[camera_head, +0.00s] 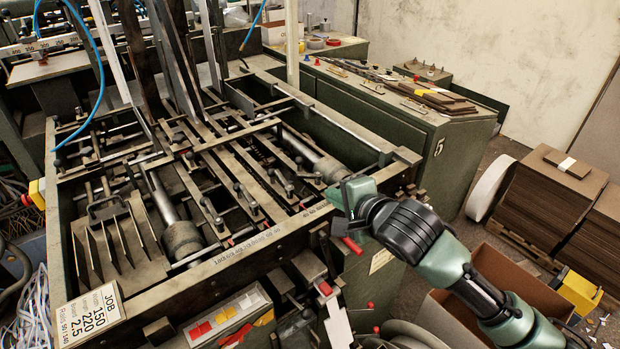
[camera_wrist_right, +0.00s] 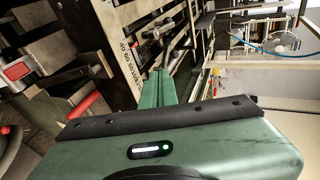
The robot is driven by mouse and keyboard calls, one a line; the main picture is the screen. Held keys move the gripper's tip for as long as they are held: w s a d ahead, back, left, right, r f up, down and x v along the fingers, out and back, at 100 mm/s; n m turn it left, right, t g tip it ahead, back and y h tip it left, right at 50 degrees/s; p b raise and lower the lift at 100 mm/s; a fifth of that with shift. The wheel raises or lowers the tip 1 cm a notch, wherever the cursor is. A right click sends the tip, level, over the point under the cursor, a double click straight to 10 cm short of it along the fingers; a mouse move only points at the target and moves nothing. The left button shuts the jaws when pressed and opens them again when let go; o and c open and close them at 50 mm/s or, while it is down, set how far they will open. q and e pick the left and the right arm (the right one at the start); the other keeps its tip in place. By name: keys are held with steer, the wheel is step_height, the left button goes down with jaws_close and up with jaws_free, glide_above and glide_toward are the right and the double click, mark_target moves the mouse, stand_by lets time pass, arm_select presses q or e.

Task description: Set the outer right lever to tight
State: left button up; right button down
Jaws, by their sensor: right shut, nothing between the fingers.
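The feeder (camera_head: 262,240) has several small dark levers with round knobs on its bars. The rightmost lever I can make out (camera_head: 309,176) is just left of my right gripper (camera_head: 334,194). I cannot tell from its angle whether it is loose or tight. In the right wrist view, a grey lever (camera_wrist_right: 151,35) shows beyond the green fingers of my right gripper (camera_wrist_right: 158,73), with a gap between them. My right gripper is shut and empty, over the feeder's front right corner. My left gripper is not in view.
A front rail with a printed scale runs below the levers. A red handle (camera_head: 352,245) sticks out below my right gripper. A green cabinet (camera_head: 455,150) stands behind at the right. A job card (camera_head: 92,315) is at the front left, and stacked boards (camera_head: 545,205) stand at the far right.

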steer(key=r+p+x, duration=0.1)
steer(key=p+x, duration=0.2)
steer(key=x, duration=1.1)
steer(key=shift+w, duration=0.2)
